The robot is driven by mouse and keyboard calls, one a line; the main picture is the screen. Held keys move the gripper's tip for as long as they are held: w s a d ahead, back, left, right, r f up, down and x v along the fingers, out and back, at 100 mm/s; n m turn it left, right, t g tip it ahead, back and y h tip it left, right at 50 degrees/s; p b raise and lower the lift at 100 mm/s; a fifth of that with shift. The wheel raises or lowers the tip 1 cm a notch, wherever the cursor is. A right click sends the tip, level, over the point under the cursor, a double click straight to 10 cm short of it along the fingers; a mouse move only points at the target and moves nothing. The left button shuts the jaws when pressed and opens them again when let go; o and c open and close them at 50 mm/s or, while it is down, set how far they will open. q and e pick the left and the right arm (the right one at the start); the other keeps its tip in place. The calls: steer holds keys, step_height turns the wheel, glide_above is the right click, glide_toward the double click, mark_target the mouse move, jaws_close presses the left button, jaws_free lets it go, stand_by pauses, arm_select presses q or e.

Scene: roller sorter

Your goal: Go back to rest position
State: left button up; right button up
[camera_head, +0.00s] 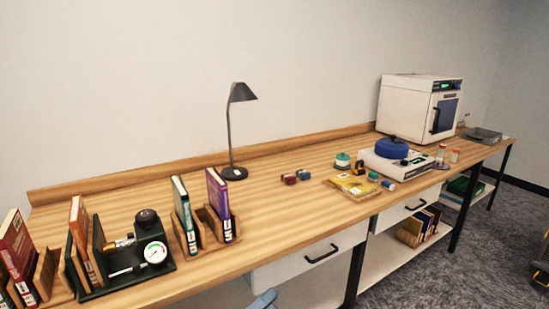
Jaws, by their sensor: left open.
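My right gripper is not in view.
Books in wooden holders (205,213) and a dark gauge device (150,245) stand at the left of the bench. A black lamp (232,130), small blocks, a yellow tray (352,187), a blue-topped machine (395,155) and a white oven (405,105) stand farther right. Grey floor lies at right.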

arm_select(q)
steer(key=s+a+f+n+g+y, duration=0.1)
steer(key=s+a+f+n+y, duration=0.5)
steer(key=n, duration=0.8)
steer(key=s+a+f+n+g+y, duration=0.2)
steer(key=s+a+f+n+y, duration=0.4)
steer(key=s+f+n, duration=0.4)
steer(key=f+n, duration=0.1)
steer(key=n, duration=0.3)
steer(key=shift+s+a+f, duration=0.15)
steer(key=shift+a+f, duration=0.05)
steer(key=shift+f, duration=0.05)
